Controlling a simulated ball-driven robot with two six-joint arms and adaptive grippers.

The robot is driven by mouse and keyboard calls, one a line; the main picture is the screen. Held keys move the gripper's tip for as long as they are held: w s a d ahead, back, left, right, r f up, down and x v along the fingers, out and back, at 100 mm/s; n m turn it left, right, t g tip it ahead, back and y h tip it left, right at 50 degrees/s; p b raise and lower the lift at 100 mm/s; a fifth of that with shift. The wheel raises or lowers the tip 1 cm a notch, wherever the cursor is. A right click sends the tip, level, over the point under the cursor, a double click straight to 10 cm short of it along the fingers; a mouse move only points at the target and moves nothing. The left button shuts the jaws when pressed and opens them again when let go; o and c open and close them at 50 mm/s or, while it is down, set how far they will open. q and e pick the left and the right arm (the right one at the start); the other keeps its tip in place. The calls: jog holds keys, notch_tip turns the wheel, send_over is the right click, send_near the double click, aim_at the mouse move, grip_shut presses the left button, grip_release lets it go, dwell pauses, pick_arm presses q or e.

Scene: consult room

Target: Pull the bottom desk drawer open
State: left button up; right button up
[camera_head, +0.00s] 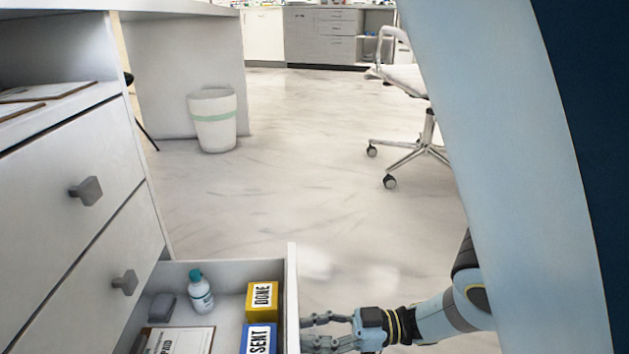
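The bottom desk drawer (228,313) stands pulled out from the white desk unit, with its inside showing. Its front panel (292,300) faces right. My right gripper (305,334) is at the outer side of this panel, near the bottom of the view, with its fingers pointing left at it. The fingers show a gap between them, but the drawer's handle is not visible, so I cannot tell whether they hold it. My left gripper is not in view.
The drawer holds a yellow box (262,301), a blue box (258,339), a bottle (200,293) and a clipboard (180,341). Two closed drawers with grey knobs (87,191) are above. A bin (213,121) and wheeled chair (408,150) stand beyond; the floor between is clear.

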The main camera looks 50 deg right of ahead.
jog(key=o, duration=0.4)
jog(key=shift+s, duration=0.1)
jog(key=shift+f, duration=0.1)
jog(key=shift+d+r, duration=0.1)
jog(key=shift+r, duration=0.2)
notch_tip(320, 180, up, 10)
jog(key=shift+f, duration=0.15)
dwell(0.5)
